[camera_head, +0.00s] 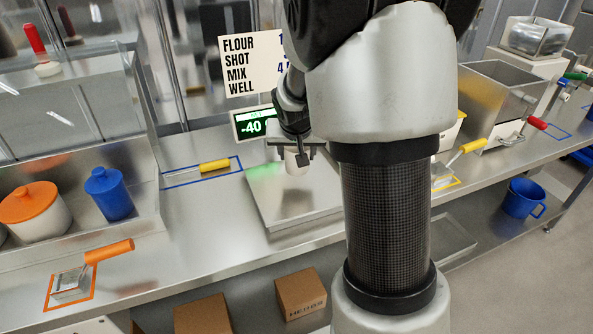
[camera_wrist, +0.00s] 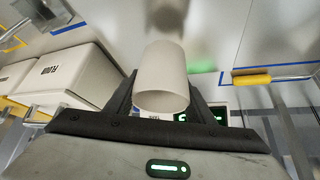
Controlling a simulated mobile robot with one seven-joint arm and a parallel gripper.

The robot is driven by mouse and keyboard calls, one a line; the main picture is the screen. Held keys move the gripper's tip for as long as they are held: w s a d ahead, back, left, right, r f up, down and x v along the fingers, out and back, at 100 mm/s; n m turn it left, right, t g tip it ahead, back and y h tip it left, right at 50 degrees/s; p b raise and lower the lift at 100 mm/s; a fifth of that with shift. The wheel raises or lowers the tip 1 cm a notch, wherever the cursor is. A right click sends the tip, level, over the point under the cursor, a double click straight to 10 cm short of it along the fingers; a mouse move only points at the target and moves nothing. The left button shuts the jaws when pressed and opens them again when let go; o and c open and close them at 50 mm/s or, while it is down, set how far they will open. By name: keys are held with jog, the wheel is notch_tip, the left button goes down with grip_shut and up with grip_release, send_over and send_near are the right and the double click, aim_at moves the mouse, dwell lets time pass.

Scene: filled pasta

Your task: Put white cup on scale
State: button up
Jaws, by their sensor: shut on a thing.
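The white cup (camera_head: 297,164) is held by my gripper (camera_head: 303,152) over the far part of the scale's flat metal plate (camera_head: 300,208). My arm hides part of that plate's right side. I cannot tell whether the cup's base touches the plate. The scale's display (camera_head: 256,124) reads "-40" in green, with its right end hidden. In the wrist view the cup (camera_wrist: 163,80) sits between the two dark fingers of my gripper (camera_wrist: 163,72), which are shut on it. The green display also shows there (camera_wrist: 195,116), partly covered by a finger.
A yellow-handled tool (camera_head: 215,166) lies in a blue outline left of the scale. A metal bin (camera_head: 500,95) and a blue jug (camera_head: 522,198) are right.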

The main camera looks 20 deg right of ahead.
jog(key=shift+f, duration=2.1)
jog(key=shift+f+b, duration=0.1)
jog(key=shift+b, duration=0.2)
jog(key=shift+f, duration=0.15)
jog(key=o, duration=1.1)
jog(key=shift+o, duration=0.2)
